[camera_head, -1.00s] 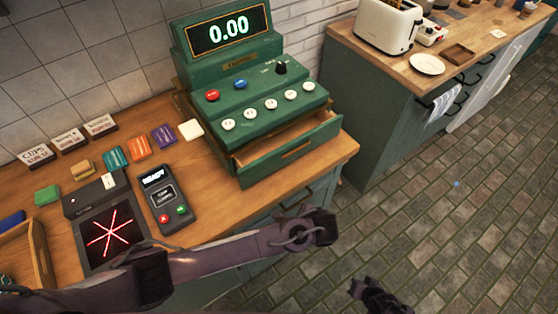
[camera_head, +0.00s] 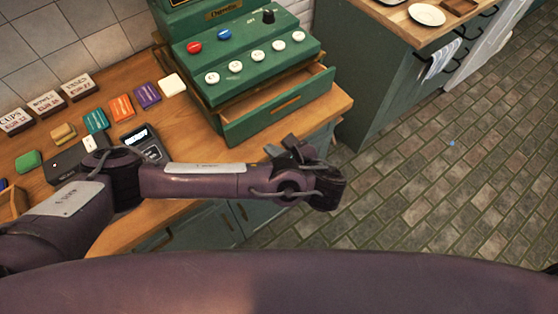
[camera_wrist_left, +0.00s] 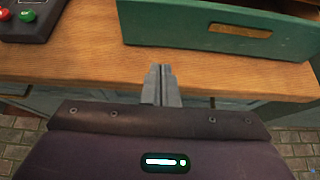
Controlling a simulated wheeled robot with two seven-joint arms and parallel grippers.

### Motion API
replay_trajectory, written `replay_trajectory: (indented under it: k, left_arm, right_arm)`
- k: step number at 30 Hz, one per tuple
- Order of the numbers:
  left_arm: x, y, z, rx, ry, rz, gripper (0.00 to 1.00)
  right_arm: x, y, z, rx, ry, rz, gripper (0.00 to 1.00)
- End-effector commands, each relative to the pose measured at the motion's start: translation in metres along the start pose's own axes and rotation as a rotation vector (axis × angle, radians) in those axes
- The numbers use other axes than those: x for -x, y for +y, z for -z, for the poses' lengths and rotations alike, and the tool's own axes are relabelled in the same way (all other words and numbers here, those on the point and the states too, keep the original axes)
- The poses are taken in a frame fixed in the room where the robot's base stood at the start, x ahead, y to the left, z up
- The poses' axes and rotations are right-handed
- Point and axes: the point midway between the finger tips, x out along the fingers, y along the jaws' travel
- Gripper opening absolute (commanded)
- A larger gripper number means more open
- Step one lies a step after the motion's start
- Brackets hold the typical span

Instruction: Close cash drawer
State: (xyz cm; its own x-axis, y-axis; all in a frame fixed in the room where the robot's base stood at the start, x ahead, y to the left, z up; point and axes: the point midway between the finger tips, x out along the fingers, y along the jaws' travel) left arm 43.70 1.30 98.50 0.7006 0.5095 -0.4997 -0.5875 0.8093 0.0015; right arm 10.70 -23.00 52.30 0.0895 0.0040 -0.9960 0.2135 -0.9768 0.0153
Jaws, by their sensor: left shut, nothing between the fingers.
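The green cash drawer (camera_head: 280,108) stands open, sticking out from the lower front of the green cash register (camera_head: 240,60). My left gripper (camera_head: 284,150) is in front of the drawer, by the counter's front edge. In the left wrist view its fingers (camera_wrist_left: 161,72) are together and empty, pointing toward the counter with a gap before the drawer front. My right gripper is not in view.
The wooden counter (camera_head: 195,190) carries a card terminal (camera_head: 140,138), partly hidden by my left arm, and several coloured blocks and price signs. A second counter (camera_head: 385,70) stands at the right. Tiled floor (camera_head: 440,190) lies open to the right.

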Motion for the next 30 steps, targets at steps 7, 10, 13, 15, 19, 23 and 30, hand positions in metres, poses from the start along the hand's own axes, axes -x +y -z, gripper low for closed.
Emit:
replay_trajectory:
  k: [7, 10, 13, 15, 19, 23, 30]
  left_arm:
    - [-0.03, 0.0, 0.007, 0.002, 0.0, -0.001, 0.0]
    - [-0.04, 0.0, 0.007, 0.002, 0.001, -0.001, 0.0]
    - [-0.049, 0.0, 0.006, 0.003, 0.001, 0.0, 0.0]
    - [-0.053, 0.0, -0.007, 0.003, -0.002, -0.002, 0.0]
    - [-0.067, 0.0, -0.017, 0.001, -0.002, -0.002, 0.0]
    - [-0.077, 0.0, -0.02, 0.0, 0.0, -0.001, 0.0]
    - [-0.081, 0.0, -0.02, 0.0, 0.0, 0.0, 0.0]
  right_arm:
    - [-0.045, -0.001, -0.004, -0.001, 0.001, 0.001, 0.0]
    - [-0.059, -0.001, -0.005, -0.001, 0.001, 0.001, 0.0]
    - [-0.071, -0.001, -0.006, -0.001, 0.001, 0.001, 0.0]
    - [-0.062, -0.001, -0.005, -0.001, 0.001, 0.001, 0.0]
    - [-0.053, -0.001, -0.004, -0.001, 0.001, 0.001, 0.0]
    - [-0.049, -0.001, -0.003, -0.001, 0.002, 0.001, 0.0]
    - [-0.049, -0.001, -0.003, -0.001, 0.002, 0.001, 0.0]
